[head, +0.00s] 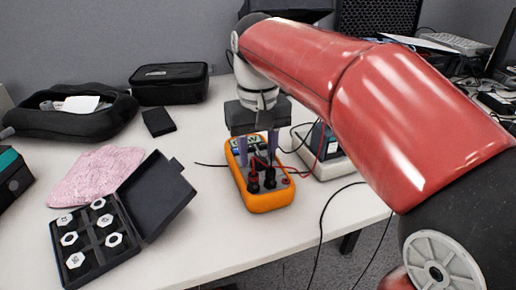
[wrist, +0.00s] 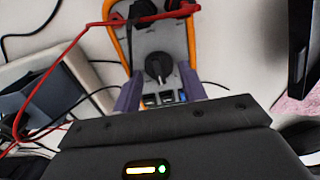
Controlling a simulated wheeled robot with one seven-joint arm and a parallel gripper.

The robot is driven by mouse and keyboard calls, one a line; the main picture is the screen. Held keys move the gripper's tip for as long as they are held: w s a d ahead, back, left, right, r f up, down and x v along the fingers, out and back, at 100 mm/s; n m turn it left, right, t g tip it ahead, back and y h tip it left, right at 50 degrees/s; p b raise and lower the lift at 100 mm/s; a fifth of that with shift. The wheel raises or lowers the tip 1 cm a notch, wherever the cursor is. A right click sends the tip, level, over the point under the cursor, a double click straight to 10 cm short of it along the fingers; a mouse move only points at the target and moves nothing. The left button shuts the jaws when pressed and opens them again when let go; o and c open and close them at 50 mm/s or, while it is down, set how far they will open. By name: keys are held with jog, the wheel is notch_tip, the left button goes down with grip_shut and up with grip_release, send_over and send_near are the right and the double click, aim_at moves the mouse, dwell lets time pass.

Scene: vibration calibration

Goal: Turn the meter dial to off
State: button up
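An orange multimeter (head: 268,200) lies face up on the white table, with black and red leads plugged in at its near end. Its black round dial (wrist: 158,68) shows in the wrist view, in the middle of the grey face. The setting the dial points to is too small to read. My gripper (head: 257,146) is over the far part of the meter, pointing down. In the wrist view my gripper (wrist: 160,88) is open, with one purple-grey finger on each side of the meter's width. The dial lies between and a little beyond the fingertips, with nothing held. Whether the fingers touch the meter is unclear.
A black case of white hexagonal pieces (head: 95,240) stands open at front left, beside a pink cloth (head: 95,175). A grey device (head: 325,165) with leads sits right of the meter. Black pouches (head: 170,84) lie behind.

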aim_at(259, 154)
jog(key=shift+o, duration=0.8)
notch_tip(259, 154, up, 8)
jog(key=shift+f+p, duration=0.1)
jog(key=shift+p, duration=0.6)
jog(key=shift+w+d, duration=0.1)
